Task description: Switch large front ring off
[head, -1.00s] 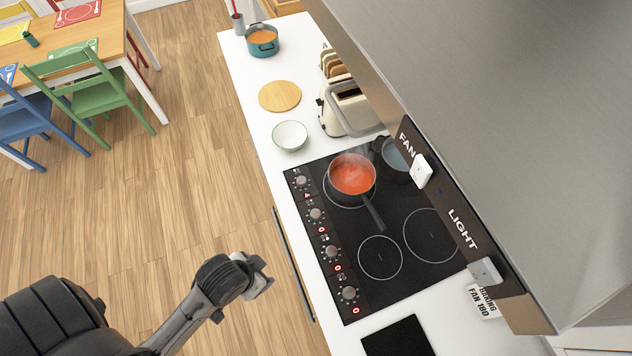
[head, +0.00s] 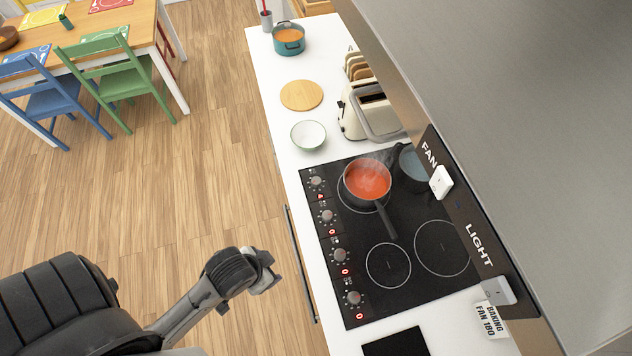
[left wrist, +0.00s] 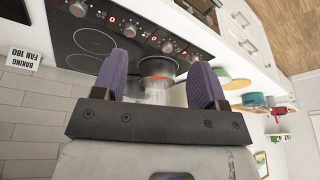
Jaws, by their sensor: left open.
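The black hob (head: 345,318) has a row of knobs along its left edge in the head view. The saucepan of steaming red soup (head: 367,182) stands on the larger front ring (head: 346,205). The far knob (head: 316,181) is beside that ring; its red display looks different from the "0" shown at the other knobs, but is too small to read surely. The smaller front ring (head: 388,265) is bare. My left gripper (head: 268,272) is open and empty over the floor, left of the counter. In the left wrist view its fingers (left wrist: 158,82) frame the distant saucepan.
The hood (head: 500,110) with FAN and LIGHT switches overhangs the right side. A toaster (head: 362,105), white bowl (head: 308,135), round board (head: 301,95) and teal pot (head: 288,40) stand on the counter beyond the hob. A rail handle (head: 298,262) runs along the counter front.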

